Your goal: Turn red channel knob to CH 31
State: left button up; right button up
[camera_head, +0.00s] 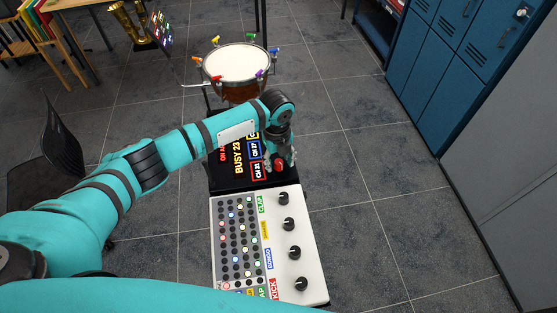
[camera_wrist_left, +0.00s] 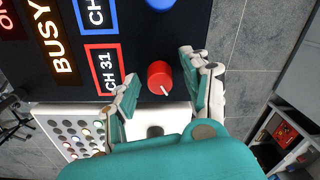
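The red knob (camera_wrist_left: 160,77) is on the black panel (camera_wrist_left: 180,25), next to the red-framed CH 31 label (camera_wrist_left: 104,68). Its white pointer line points toward the bottom of the wrist view, slightly right. My left gripper (camera_wrist_left: 159,68) is open, with one finger on each side of the knob and a visible gap to both. In the head view the red knob (camera_head: 279,164) shows under my left gripper (camera_head: 281,158), partly covered by it. A blue knob (camera_wrist_left: 160,3) is cut off at the wrist view's top edge. My right gripper is not in view.
A white drum machine (camera_head: 245,203) with black knobs and button rows adjoins the panel's near side. A kettledrum (camera_head: 237,63) stands beyond the panel. Blue lockers (camera_head: 440,75) stand at the right. Open floor (camera_head: 350,170) lies between the lockers and the instruments.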

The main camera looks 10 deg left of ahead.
aim_at(277, 162)
pick_arm(q)
notch_tip(277, 162, up, 12)
jog(key=shift+s+a, duration=0.15)
dwell(0.6)
jog(key=shift+f, duration=0.1)
